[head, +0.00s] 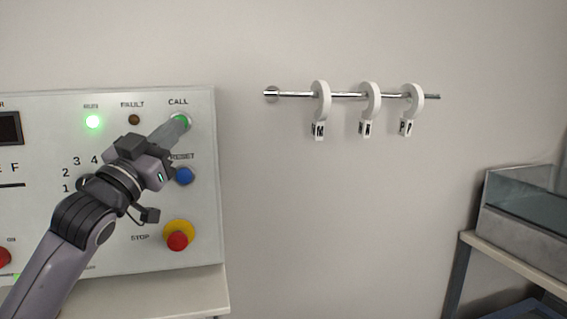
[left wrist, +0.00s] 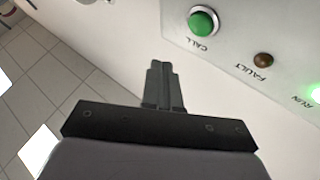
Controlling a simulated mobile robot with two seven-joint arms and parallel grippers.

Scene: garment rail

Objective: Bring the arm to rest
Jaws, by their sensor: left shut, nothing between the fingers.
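My left gripper (head: 178,128) is in front of the control panel (head: 203,220), its fingertips overlapping the green CALL button (head: 182,121) in the head view. In the left wrist view the gripper (left wrist: 159,68) is shut with nothing between its fingers. There the green CALL button (left wrist: 202,23) stands clear of the fingertips, to their upper right, so a gap shows between them. My left arm comes in from the lower left across the panel. My right gripper is not in view.
The panel also carries a lit green lamp (head: 93,122), a blue RESET button (head: 184,176) and a red STOP button (head: 177,241). A wall rail (head: 345,95) holds three white ring tags. A shelf (head: 510,258) with a grey bin (head: 522,232) stands at right.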

